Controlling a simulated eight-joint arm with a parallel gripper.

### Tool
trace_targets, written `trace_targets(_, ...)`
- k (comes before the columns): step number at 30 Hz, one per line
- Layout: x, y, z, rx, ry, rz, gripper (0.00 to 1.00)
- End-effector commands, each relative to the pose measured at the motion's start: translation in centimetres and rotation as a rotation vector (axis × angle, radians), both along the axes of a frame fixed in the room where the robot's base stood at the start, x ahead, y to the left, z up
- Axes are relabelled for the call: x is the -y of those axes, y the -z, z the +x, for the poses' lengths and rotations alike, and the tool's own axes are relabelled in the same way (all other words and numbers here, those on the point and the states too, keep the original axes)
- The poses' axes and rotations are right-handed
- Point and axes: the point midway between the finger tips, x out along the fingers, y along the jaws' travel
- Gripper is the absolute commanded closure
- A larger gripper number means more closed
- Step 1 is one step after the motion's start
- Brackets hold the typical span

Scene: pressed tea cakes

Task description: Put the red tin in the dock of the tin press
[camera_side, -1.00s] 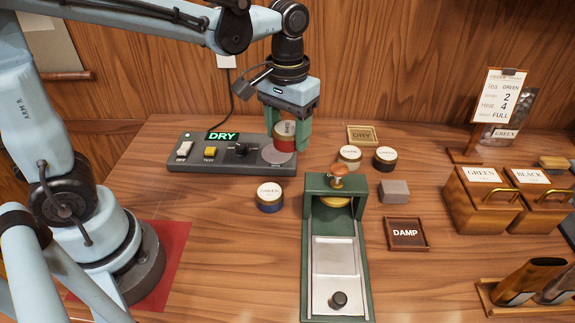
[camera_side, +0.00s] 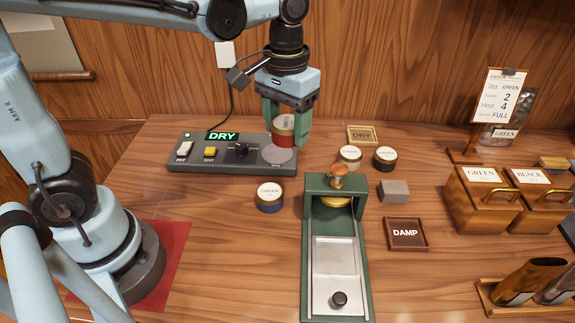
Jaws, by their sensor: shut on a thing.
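The red tin (camera_side: 283,137) has a pale label on its lid. My gripper (camera_side: 286,130) is shut on it, with a green finger on each side. The tin is just above or at the round grey pad (camera_side: 280,155) of the tester; I cannot tell whether they touch. The tin press (camera_side: 313,215) is a green frame in front and to the right of my gripper. It has an orange knob on top, a brass part under its head, and a silver plate with a black knob (camera_side: 339,299). No tin shows on its silver plate.
The tester (camera_side: 222,167) displays DRY. A blue tin (camera_side: 269,198) stands left of the press; two more tins (camera_side: 349,157) (camera_side: 385,159) and a grey block (camera_side: 393,191) stand behind and right. DRY (camera_side: 362,135) and DAMP (camera_side: 407,234) trays lie nearby. Wooden boxes (camera_side: 487,200) are at right.

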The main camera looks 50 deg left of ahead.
Motion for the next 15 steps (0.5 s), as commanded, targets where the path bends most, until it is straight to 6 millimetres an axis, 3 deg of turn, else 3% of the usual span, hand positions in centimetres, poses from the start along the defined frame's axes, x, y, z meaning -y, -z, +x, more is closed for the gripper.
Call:
trace_targets(5, 1.41, 0.70, -0.10, 0.000, -0.036, 0.000, 0.78)
trace_targets(15, 0.84, 1.05, 0.21, 0.000, -0.041, 0.000, 0.78)
